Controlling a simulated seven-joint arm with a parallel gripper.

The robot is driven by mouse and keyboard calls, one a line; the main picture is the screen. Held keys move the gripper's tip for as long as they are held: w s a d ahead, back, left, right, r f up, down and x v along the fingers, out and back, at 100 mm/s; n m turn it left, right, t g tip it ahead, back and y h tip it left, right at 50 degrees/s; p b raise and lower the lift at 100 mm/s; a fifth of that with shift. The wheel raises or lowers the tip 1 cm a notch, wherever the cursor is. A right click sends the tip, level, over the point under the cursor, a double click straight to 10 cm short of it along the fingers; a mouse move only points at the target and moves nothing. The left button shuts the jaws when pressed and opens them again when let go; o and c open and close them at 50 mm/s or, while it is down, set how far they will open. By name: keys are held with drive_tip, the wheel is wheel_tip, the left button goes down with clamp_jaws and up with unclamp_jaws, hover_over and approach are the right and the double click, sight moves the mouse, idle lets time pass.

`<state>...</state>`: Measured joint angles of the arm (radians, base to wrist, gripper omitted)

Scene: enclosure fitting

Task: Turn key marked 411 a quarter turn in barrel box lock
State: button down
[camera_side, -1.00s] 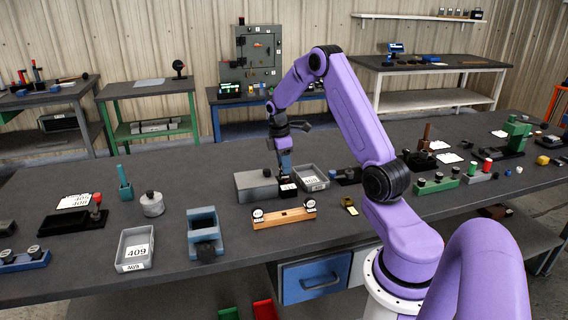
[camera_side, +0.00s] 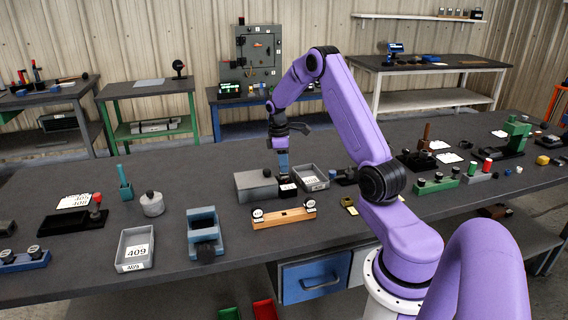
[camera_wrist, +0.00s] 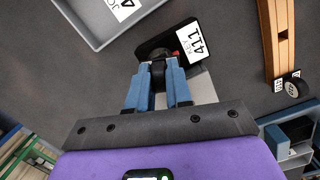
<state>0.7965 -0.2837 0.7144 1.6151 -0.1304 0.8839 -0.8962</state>
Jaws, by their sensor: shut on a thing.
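My gripper (camera_side: 284,178) points down at the right end of the grey lock box (camera_side: 256,185) on the bench. In the wrist view its blue fingers (camera_wrist: 158,80) are shut on the dark head of the key. A black plate with a white label reading KEY 411 (camera_wrist: 190,42) lies just beyond the fingertips. In the side view the black labelled piece (camera_side: 288,189) is low beside the box. A pale grey part of the box (camera_wrist: 203,88) shows past the fingers. The key's shaft and the barrel opening are hidden, so I cannot tell how deep the key sits.
A grey tray (camera_side: 311,178) stands close on the right; it also shows in the wrist view (camera_wrist: 95,38). A wooden rack (camera_side: 285,217) with two round black-and-white pieces is in front. A blue fixture (camera_side: 203,222) and a tray marked 409 (camera_side: 135,248) stand front left.

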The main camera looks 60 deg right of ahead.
drive_tip(key=c, duration=1)
unclamp_jaws()
drive_tip(key=shift+o, duration=0.2)
drive_tip(key=shift+r, duration=0.1)
wheel_tip(320, 180, up, 17)
drive_tip(key=w+a, duration=0.1)
drive_tip(key=w, duration=0.1)
